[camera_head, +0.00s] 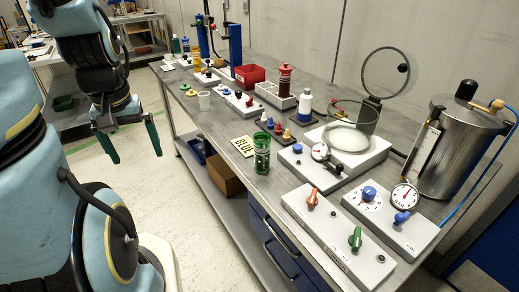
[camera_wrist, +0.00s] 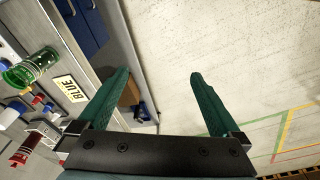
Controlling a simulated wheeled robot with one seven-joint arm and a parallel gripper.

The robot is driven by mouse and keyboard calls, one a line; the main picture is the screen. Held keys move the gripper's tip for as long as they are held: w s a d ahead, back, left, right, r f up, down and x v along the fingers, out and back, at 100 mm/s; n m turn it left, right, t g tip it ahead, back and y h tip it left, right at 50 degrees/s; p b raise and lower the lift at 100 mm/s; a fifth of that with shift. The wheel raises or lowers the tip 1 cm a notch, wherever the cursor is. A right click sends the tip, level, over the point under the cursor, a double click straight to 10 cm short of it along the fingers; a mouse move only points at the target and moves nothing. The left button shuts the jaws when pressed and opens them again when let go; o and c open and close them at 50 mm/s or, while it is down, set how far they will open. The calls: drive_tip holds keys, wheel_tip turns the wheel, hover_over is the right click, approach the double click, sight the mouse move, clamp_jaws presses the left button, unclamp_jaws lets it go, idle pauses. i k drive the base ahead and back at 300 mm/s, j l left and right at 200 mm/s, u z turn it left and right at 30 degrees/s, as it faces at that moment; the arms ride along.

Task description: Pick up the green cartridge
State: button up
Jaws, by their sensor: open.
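The green cartridge (camera_head: 262,153) stands upright on the bench near its front edge, beside a white card lettered "BLUE" (camera_head: 245,146). The cartridge is clear green with a darker green top. In the wrist view the green cartridge (camera_wrist: 32,68) is at the left, outside the jaws. My gripper (camera_head: 130,143) is off the bench, to the left of the cartridge and over the floor. In the wrist view my gripper (camera_wrist: 160,82) has its two green fingers wide apart with nothing between them.
Right of the cartridge are a white panel with red and green knobs (camera_head: 330,235), a vacuum chamber base (camera_head: 350,155) and a steel tank (camera_head: 455,150). A rack with a red-capped cartridge (camera_head: 285,80) and a red bin (camera_head: 250,75) stand farther back. The floor (camera_head: 150,190) beside the bench is clear.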

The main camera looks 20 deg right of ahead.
sight(262, 141)
drive_tip(key=i+j, duration=0.25)
drive_tip(key=i+j+z, duration=0.3)
drive_tip(key=j+z, duration=0.25)
drive_tip(key=j, duration=0.15)
drive_tip(key=i+j+z, duration=0.15)
drive_tip(key=j+z, duration=0.15)
drive_tip(key=i+j+z, duration=0.1)
drive_tip(key=z, duration=0.75)
drive_tip(key=i+j, duration=0.25)
drive_tip(key=i, duration=0.1)
